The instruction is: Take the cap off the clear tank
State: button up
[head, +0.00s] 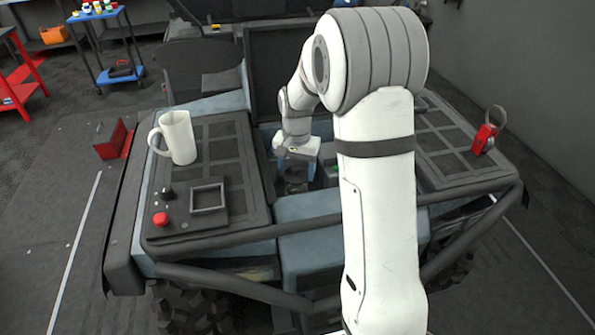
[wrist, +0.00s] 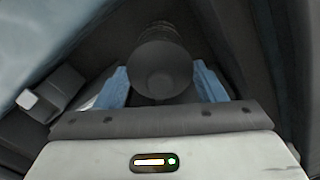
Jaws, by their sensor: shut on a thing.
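My gripper (head: 297,168) reaches down into the recess in the middle of the vehicle. In the wrist view its two blue fingers (wrist: 162,88) are shut on a dark round cap (wrist: 162,72), one finger on each side. The cap has a smooth, flat round face, and dark ridges show behind it. In the head view, a dark round part (head: 295,187) shows between and below the fingers. I cannot make out the clear tank's walls in either view. I cannot tell whether the cap is seated or loose.
A white pitcher (head: 178,138) and a panel with a red button (head: 161,218) are on the left deck. A red object with a ring (head: 485,138) is on the right deck. Dark bars (head: 250,240) cross the front. The recess walls are close around my gripper.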

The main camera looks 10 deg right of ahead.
aim_at(297, 167)
jog(key=shift+r+p, duration=1.4)
jog(key=shift+r, duration=0.8)
